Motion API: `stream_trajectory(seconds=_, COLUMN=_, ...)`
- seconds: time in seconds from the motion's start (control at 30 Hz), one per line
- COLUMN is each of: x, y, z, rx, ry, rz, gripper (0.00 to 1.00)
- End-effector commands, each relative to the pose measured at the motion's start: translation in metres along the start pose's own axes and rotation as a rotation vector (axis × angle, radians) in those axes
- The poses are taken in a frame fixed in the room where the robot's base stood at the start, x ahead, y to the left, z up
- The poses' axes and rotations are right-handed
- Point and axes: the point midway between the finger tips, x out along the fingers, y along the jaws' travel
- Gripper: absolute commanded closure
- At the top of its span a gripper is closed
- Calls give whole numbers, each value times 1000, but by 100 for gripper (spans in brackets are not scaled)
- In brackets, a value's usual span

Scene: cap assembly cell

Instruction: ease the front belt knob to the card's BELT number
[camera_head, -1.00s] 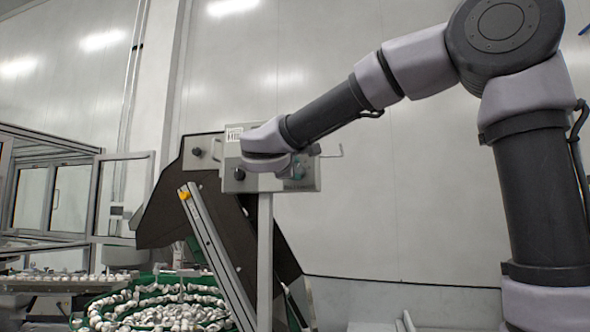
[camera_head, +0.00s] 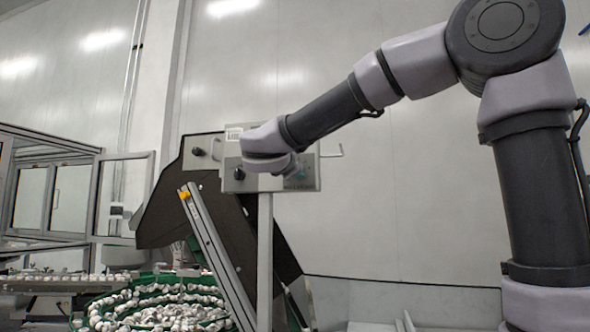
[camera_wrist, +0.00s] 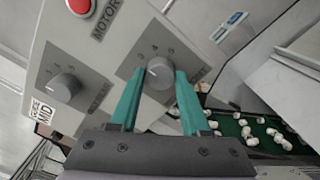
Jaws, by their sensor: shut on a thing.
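My wrist hides the panel's middle there.
A second grey knob (camera_wrist: 65,87) and a red button (camera_wrist: 80,6) are on the same panel, left of my fingers. A dark sloping conveyor (camera_head: 165,210) stands behind the panel. A green bowl of white caps (camera_head: 160,305) lies below left. The wall side at right is clear.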

Motion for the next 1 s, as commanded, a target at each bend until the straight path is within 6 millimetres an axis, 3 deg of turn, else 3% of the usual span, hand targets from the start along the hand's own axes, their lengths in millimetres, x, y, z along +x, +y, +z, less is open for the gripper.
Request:
stream_trajectory(seconds=0.3, x=0, y=-1, z=-1, rx=-1, ry=2, rz=-3, gripper=100)
stream_trajectory(seconds=0.33, x=0, y=-1, z=-1, rx=-1, ry=2, rz=-3, gripper=42)
stream_trajectory(seconds=0.4, x=0, y=-1, z=-1, rx=-1, ry=2, rz=-2, gripper=24)
stream_trajectory(seconds=0.77, x=-4, y=0, z=0, rx=1, ry=2, rz=0, gripper=24)
stream_trajectory(seconds=1.0, x=-43, y=0, z=-1, rx=1, ry=3, rz=3, gripper=24)
